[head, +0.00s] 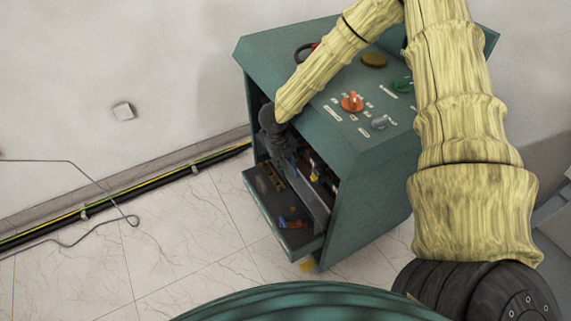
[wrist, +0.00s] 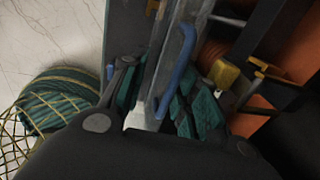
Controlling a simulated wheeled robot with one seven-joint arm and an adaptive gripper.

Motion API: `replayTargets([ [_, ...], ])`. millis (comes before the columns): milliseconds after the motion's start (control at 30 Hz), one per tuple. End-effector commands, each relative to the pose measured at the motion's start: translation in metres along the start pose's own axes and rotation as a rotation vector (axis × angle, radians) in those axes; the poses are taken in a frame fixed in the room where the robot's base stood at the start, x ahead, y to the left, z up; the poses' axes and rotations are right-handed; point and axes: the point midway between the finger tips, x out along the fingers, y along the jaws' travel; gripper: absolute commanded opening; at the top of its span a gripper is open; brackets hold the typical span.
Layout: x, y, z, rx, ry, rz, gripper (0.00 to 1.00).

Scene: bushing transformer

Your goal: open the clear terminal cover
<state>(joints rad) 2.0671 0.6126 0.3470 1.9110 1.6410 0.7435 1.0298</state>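The teal cabinet (head: 350,215) stands with its front open. A grey, slightly see-through panel (head: 314,210), which looks like the clear terminal cover, stands in the opening. In the wrist view a grey panel (wrist: 155,50) with a blue handle (wrist: 178,68) lies ahead of my gripper (wrist: 160,98). The gripper's fingers are apart, one on each side of the handle. I cannot tell whether either finger touches it. In the head view my gripper (head: 278,142) is at the upper left of the opening, and its fingers are partly hidden.
A dark flap (head: 265,185) with small parts extends out from the cabinet. Inside, a yellow part (wrist: 224,74) sits right of the fingers. Floor left of the cabinet is clear except for cables (head: 120,197).

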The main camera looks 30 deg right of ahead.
Motion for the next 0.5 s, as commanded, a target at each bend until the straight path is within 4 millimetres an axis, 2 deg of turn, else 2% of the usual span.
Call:
replayTargets([
  [167,-0.019,0.0,0.001,0.001,-0.002,0.0,0.3],
  [500,-0.076,0.0,0.001,0.001,-0.002,0.001,0.3],
])
